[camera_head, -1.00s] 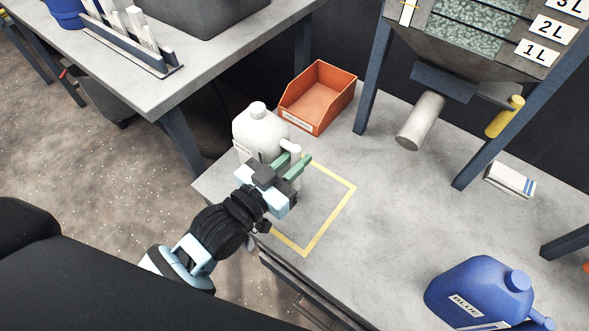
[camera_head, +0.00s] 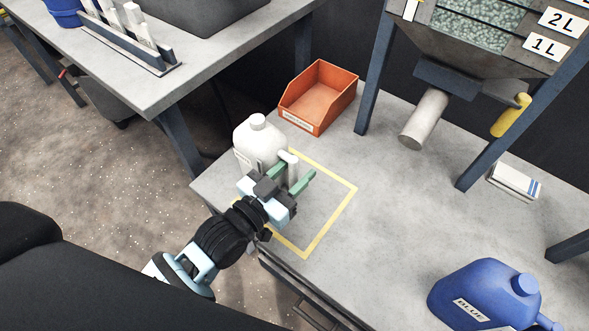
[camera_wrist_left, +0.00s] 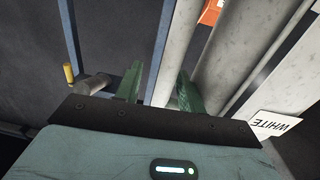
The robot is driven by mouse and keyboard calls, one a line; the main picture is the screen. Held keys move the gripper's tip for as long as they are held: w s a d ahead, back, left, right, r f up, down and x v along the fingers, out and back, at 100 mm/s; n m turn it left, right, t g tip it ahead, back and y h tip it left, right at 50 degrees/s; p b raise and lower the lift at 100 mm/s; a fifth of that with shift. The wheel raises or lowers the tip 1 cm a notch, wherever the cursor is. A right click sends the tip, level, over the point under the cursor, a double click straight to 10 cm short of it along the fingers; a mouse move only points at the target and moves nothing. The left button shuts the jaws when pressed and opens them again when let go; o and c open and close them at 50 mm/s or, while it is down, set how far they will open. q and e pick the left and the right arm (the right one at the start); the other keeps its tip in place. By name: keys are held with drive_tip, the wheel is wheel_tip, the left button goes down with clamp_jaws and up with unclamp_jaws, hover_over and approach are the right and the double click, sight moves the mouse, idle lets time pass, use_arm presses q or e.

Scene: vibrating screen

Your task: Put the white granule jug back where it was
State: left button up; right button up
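The white granule jug (camera_head: 257,150) stands upright on the grey bench, at the back left of the yellow outline (camera_head: 331,219). It covers part of the outline, so I cannot tell how much of it is inside. My left gripper (camera_head: 293,180) is at the jug's handle (camera_head: 291,164), with its green fingers apart on either side of it. In the left wrist view the handle (camera_wrist_left: 178,45) runs between the open fingers (camera_wrist_left: 159,88), with a gap at the left finger. The WHITE label (camera_wrist_left: 272,125) shows at right. My right gripper is not in view.
An orange bin (camera_head: 318,98) stands behind the jug. A blue jug (camera_head: 484,292) is at the front right. The screen's grey spout (camera_head: 424,119) and yellow handle (camera_head: 511,115) are at the back. The bench middle is clear.

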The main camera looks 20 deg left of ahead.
use_arm(q)
drive_tip(key=shift+r, duration=0.1)
drive_tip(key=shift+s+a, duration=0.1)
drive_tip(key=shift+s, duration=0.05)
drive_tip(key=p+v, duration=0.1)
drive_tip(key=v, duration=1)
drive_tip(key=shift+s, duration=0.3)
drive_tip(key=shift+a, duration=0.1)
